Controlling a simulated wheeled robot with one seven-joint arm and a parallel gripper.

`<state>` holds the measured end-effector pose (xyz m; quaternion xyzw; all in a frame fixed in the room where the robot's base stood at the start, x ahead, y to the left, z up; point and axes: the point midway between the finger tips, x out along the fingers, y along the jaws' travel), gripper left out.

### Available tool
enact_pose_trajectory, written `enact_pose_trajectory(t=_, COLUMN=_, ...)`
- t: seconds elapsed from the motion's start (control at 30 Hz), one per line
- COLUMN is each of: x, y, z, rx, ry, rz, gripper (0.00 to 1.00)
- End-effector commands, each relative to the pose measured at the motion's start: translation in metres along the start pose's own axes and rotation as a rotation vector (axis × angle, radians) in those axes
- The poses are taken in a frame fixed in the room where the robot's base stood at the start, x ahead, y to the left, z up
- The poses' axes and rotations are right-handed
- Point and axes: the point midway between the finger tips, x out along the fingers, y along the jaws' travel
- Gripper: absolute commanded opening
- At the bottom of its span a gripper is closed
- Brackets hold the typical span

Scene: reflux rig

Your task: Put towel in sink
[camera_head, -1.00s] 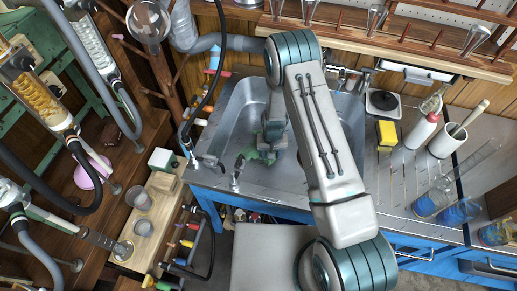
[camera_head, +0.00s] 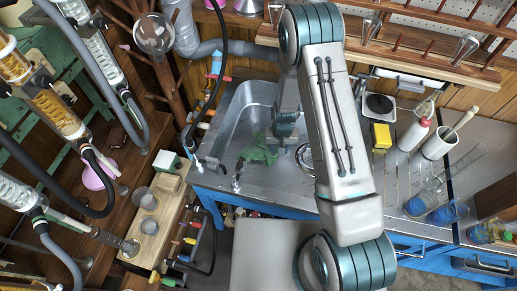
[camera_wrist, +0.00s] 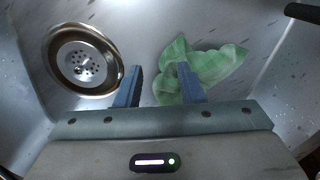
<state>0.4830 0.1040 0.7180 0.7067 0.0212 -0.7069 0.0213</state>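The green towel (camera_wrist: 210,65) lies crumpled on the metal floor of the sink, right of the drain in the wrist view. It also shows in the head view (camera_head: 259,151). The sink (camera_head: 236,112) is a steel basin set in a metal counter. My gripper (camera_wrist: 158,72) is over the basin with its two blue fingers spread apart. In the head view my arm hides part of the basin.
The round drain (camera_wrist: 84,62) is left of my gripper. A faucet (camera_head: 236,181) stands on the sink's front rim. A yellow sponge (camera_head: 381,136), a white bottle (camera_head: 413,135) and glassware stand on the counter at right. Glass tubes and hoses crowd the left.

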Motion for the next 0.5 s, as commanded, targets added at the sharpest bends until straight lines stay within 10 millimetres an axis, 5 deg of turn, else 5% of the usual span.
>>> enact_pose_trajectory(t=0.03, x=0.001, y=0.0, z=-0.001, rx=0.0, ry=0.0, rz=0.0, gripper=0.2)
enact_pose_trajectory(t=0.1, x=0.002, y=-0.001, z=-0.004, rx=0.0, ry=0.001, rz=0.0, gripper=0.01)
enact_pose_trajectory(t=0.5, x=0.021, y=-0.018, z=-0.056, rx=-0.002, ry=0.002, rz=0.001, gripper=0.0)
